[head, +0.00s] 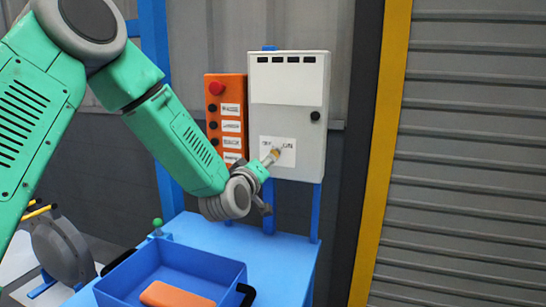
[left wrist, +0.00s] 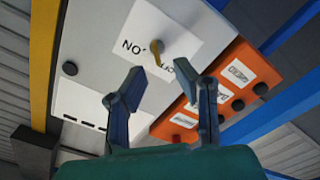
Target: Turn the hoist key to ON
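The hoist key (head: 272,156) is a small yellowish piece on a white label plate (head: 288,150), low on the front of a light grey control box. The plate's right end reads ON; the key and gripper partly cover the other text. In the left wrist view the key (left wrist: 158,50) stands out from the plate, just beyond and between the fingertips. My left gripper (left wrist: 160,72) is open around a gap with nothing held; its fingers do not visibly touch the key. In the head view the gripper (head: 266,166) is close to the key. My right gripper is not in view.
An orange panel (head: 228,105) with a red button and several dark buttons is left of the grey box (head: 288,85). Below is a blue table (head: 285,262) with a blue tray (head: 122,293) holding an orange block (head: 178,296). A ribbed shutter stands at right.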

